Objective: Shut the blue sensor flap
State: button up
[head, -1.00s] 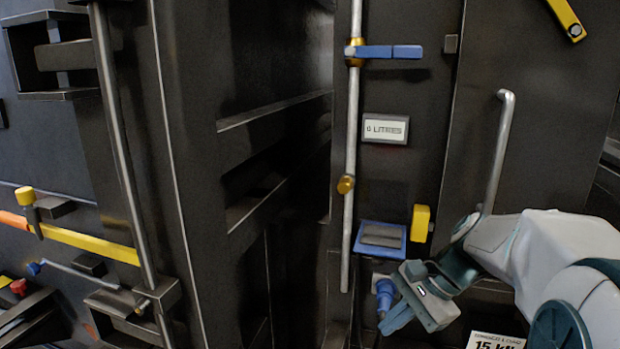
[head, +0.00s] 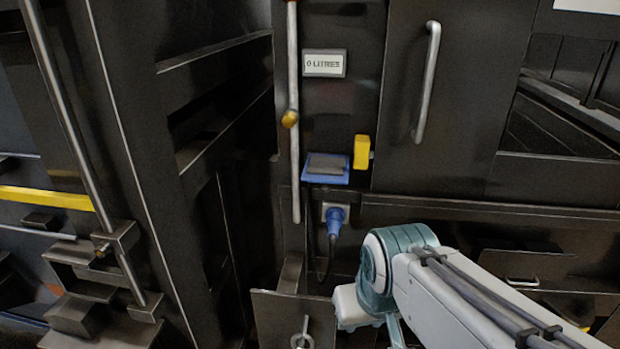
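The blue flap (head: 313,178) is a small blue-edged plate with a grey panel on it, on the dark machine front in the head view. It sits below the "0 LITRES" label (head: 324,63) and left of a yellow block (head: 361,152). It seems to stick out at a slant, but I cannot tell how far open it is. My gripper (head: 394,332) is low in the picture, below the flap and well apart from it. My own arm and the picture's lower edge hide most of it, so its fingers cannot be made out.
A blue plug with a cable (head: 335,216) sits in a socket just under the flap. A door handle (head: 428,82) is at upper right. A grey plate with a ring (head: 293,318) stands at the bottom.

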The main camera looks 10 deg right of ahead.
aim_at(324, 169)
jog(key=u, duration=0.05)
jog(key=k, duration=1.4)
jog(key=z, duration=0.7)
jog(key=i, duration=1.75)
jog(key=u, duration=0.75)
